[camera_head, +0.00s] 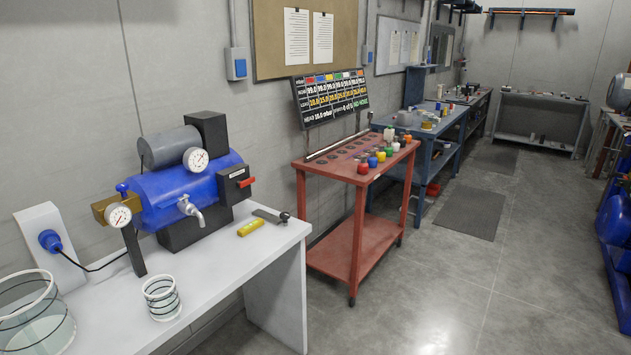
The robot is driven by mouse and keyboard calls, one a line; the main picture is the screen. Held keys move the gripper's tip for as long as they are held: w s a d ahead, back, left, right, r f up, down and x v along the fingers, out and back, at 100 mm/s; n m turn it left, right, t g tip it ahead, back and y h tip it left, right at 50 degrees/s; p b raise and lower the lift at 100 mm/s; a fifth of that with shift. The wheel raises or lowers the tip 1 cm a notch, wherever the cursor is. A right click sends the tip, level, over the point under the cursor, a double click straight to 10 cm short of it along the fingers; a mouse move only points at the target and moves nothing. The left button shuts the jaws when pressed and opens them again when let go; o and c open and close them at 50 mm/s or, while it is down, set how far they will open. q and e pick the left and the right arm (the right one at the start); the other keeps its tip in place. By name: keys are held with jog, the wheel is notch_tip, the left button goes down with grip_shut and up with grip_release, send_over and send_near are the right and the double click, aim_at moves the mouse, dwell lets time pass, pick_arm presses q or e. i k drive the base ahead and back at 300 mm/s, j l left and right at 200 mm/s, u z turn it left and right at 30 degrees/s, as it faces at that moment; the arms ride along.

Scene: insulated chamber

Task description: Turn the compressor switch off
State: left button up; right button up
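A blue compressor (165,197) with a grey motor cylinder on top stands on the white table at the left. Two round gauges and a silver tap are on the compressor's front. Neither of my grippers shows in the head view.
The white table (215,262) also holds glass containers (162,297), a yellow tool (251,227) and a hammer-like tool. A red cart (340,171) with coloured bottles stands to its right. Grey floor (440,290) is open at the right.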

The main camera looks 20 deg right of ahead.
aim_at(251, 179)
jog(key=z, duration=0.4)
jog(key=u, duration=0.45)
jog(key=i+l+u, duration=0.7)
